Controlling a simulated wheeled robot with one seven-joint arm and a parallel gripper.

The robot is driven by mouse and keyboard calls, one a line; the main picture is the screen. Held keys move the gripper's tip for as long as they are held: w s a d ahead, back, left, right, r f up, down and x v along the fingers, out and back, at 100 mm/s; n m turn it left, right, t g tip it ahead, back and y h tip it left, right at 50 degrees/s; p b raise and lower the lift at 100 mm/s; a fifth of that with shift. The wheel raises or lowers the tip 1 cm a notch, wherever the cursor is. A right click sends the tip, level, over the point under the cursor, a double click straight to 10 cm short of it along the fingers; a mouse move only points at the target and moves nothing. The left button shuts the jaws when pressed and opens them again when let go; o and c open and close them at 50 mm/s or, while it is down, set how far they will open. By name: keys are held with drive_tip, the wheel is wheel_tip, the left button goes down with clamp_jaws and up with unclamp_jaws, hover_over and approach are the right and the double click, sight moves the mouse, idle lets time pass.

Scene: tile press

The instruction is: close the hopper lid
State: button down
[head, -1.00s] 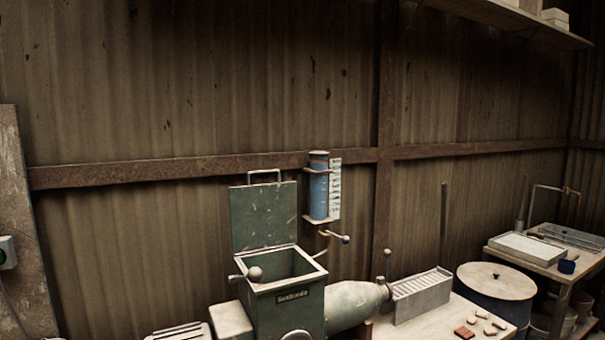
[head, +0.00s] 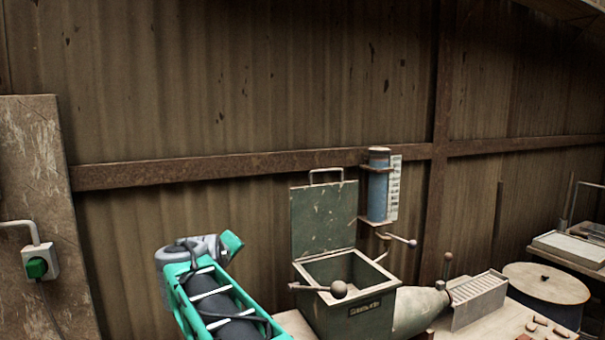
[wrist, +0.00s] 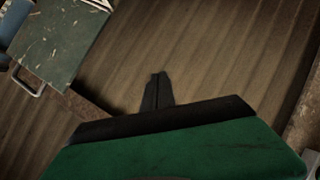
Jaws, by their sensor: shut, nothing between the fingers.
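The hopper lid (head: 324,222) is a scuffed green plate standing upright at the back of the green hopper (head: 347,316), whose mouth is open. A pale bar handle (head: 326,172) is on the lid's top edge. In the wrist view the lid (wrist: 62,42) is at the upper left, tilted, with its handle (wrist: 28,84) pointing down. My gripper (wrist: 157,78) is shut and empty in the wrist view, apart from the lid and to the right of it in that picture, with corrugated wall behind. In the head view my arm is left of the hopper; its fingertips cannot be made out.
A lever with a round knob (head: 339,290) crosses the hopper's front. A blue cylinder (head: 378,190) on a wall bracket stands close right of the lid, with a small lever (head: 402,240) below it. A ribbed block (head: 478,297) and drum (head: 548,288) are further right.

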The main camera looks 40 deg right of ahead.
drive_tip(key=w+d+r+g+h+p, duration=0.1)
drive_tip(key=w+d+r+g+h, duration=0.2)
drive_tip(key=d+r+h, duration=1.1)
drive_tip(key=w+d+r+y+p, duration=0.2)
drive_tip(key=d+p, duration=0.1)
drive_tip(key=d, duration=0.3)
drive_tip(key=w+d+r+y+p, duration=0.1)
drive_tip(key=d+r+p, duration=0.1)
drive_tip(key=d, duration=0.5)
drive_tip(key=shift+t, duration=0.3)
drive_tip(key=s, duration=0.1)
drive_tip(key=s+f, duration=0.1)
drive_tip(key=s+b, duration=0.1)
drive_tip(key=shift+s+a+f, duration=0.1)
drive_tip(key=shift+s+f, duration=0.3)
